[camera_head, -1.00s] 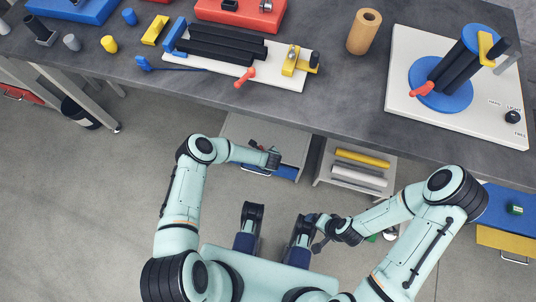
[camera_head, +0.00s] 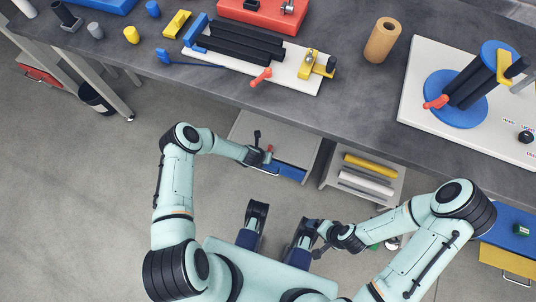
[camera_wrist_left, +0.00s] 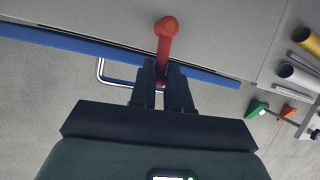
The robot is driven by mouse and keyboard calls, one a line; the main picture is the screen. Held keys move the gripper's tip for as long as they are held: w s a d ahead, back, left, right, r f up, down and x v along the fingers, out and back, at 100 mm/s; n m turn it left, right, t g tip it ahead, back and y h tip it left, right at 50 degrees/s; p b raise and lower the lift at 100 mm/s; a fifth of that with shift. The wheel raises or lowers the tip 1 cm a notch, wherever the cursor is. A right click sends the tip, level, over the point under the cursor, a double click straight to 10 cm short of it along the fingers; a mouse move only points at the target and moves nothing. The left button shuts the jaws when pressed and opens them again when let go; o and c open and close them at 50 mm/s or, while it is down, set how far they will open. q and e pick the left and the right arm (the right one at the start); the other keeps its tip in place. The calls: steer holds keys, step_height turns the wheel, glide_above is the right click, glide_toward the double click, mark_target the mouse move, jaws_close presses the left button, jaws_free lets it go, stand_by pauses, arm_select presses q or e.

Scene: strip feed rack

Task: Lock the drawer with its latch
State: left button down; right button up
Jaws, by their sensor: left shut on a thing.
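The latch is a red lever (camera_wrist_left: 166,32) on top of the grey drawer cabinet (camera_wrist_left: 225,28) in the left wrist view. Its rounded end points away from my gripper. My left gripper (camera_wrist_left: 162,88) is shut on the near end of this lever. The drawer (camera_wrist_left: 48,37) shows as a blue front edge with a metal bar handle (camera_wrist_left: 101,72), partly hidden by my fingers. In the head view, the blue drawer front (camera_head: 290,171) is beside my left gripper (camera_head: 265,158), under the workbench. My right gripper (camera_head: 318,240) is low near my base; its fingers are unclear.
The workbench (camera_head: 230,90) overhangs the cabinet. A shelf of rolls stands to its right, with a yellow roll (camera_head: 370,161) and a white roll (camera_head: 366,183). A blue and yellow cabinet (camera_head: 505,262) stands farther right. Open floor (camera_head: 90,200) lies to the left.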

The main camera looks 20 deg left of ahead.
arm_select(q)
steer(key=shift+a+m, duration=0.2)
steer(key=shift+m, duration=0.2)
arm_select(e)
steer(key=shift+w+d+f, duration=0.1)
steer(key=shift+w+f, duration=0.05)
steer(key=shift+w, duration=0.05)
arm_select(q)
steer(key=c, duration=1.1)
jaws_free()
steer(key=p+v, duration=0.3)
steer(key=v, duration=1)
steer(key=shift+a+p, duration=0.3)
steer(key=shift+p, duration=0.1)
arm_select(e)
steer(key=shift+g, duration=0.6)
steer(key=s+r, duration=0.2)
steer(key=s+a+r, duration=0.1)
steer(key=r, duration=0.1)
steer(key=shift+s+a+r, duration=0.15)
steer(key=shift+s+a, duration=0.05)
steer(key=shift+s, duration=0.2)
